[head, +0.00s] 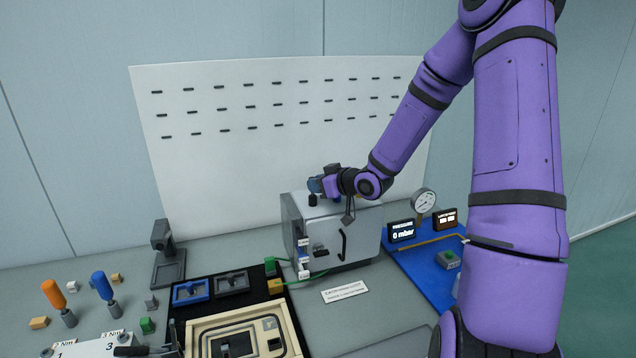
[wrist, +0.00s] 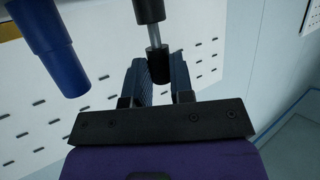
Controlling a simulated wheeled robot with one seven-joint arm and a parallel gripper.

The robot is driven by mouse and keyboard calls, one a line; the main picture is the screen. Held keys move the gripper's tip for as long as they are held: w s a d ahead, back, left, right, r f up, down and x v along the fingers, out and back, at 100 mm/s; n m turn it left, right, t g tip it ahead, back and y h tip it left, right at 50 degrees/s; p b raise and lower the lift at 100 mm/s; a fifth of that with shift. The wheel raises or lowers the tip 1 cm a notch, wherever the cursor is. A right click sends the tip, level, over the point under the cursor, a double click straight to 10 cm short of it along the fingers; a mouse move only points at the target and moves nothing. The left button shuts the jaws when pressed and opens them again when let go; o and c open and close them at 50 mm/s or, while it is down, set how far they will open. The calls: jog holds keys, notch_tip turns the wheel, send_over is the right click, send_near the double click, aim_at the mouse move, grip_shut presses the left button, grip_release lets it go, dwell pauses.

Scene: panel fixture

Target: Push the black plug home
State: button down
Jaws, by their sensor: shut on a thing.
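My gripper (head: 318,186) is above the left front of the grey cabinet (head: 362,245). In the wrist view its two dark blue fingers (wrist: 163,80) are close together, shut on the lower black end of a black-and-grey piece, which I take as the black plug (wrist: 157,62). A grey shaft joins this end to a wider black part above. In the head view a small black part (head: 311,200) shows just under the fingers, by the cabinet's top edge. Whether it touches the cabinet is unclear. A blue stepped cylinder (wrist: 52,45) is left of the fingers, apart from them.
A black block (head: 320,253) and white labels are on the cabinet front, beside a black handle (head: 342,246). Green (head: 270,265) and yellow (head: 275,287) blocks with cables lie left. A gauge (head: 424,200) stands right. A slotted white board (head: 240,150) is behind.

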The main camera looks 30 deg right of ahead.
jog(key=shift+f, duration=0.95)
jog(key=c, duration=0.9)
grip_release()
jog(key=v, duration=1)
jog(key=shift+s, duration=0.35)
jog(key=shift+s+d, duration=0.1)
